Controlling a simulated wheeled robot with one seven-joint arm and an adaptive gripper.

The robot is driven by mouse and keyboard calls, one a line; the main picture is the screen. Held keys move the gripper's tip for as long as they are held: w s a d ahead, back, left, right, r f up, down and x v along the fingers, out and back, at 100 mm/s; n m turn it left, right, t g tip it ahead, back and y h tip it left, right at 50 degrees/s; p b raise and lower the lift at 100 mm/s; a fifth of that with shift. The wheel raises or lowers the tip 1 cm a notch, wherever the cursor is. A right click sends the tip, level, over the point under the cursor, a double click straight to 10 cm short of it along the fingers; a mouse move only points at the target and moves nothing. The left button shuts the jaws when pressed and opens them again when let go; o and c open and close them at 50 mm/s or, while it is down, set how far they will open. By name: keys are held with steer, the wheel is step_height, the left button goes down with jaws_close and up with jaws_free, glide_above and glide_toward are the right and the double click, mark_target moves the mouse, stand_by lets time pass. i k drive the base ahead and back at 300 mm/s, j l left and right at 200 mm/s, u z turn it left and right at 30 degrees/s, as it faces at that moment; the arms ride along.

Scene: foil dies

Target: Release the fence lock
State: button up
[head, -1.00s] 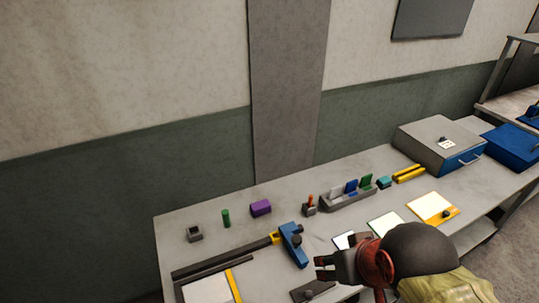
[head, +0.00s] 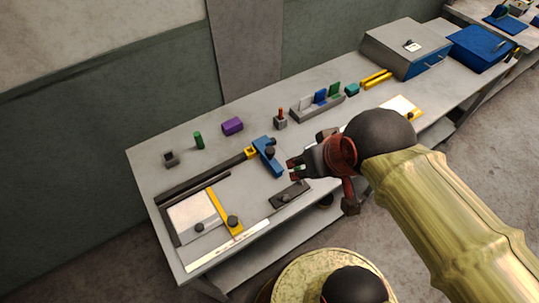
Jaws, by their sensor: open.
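A blue block with a dark round knob (head: 267,155) stands at the right end of a dark rail (head: 200,186), beside a yellow piece (head: 250,152). A yellow bar with a dark knob (head: 222,210) lies along a pale plate (head: 193,216) at the front left. I cannot tell from the picture which knob is the fence lock. My gripper (head: 293,169) is open, just right of and slightly in front of the blue block, apparently apart from it. No object shows clearly between its fingers. My wrist and forearm hide part of the bench at right.
A dark flat plate with a knob (head: 290,196) lies just below my gripper. A pale strip (head: 228,246) runs along the front edge. A purple block (head: 232,126), green cylinder (head: 198,140) and card holder (head: 317,106) stand along the back. A grey box (head: 407,47) stands farther right.

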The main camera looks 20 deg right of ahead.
mark_target(285, 199)
steer(key=k+j+u, duration=0.1)
steer(key=k+u, duration=0.15)
steer(key=k, duration=0.25)
steer(key=k+j+u, duration=0.2)
steer(key=k, duration=0.25)
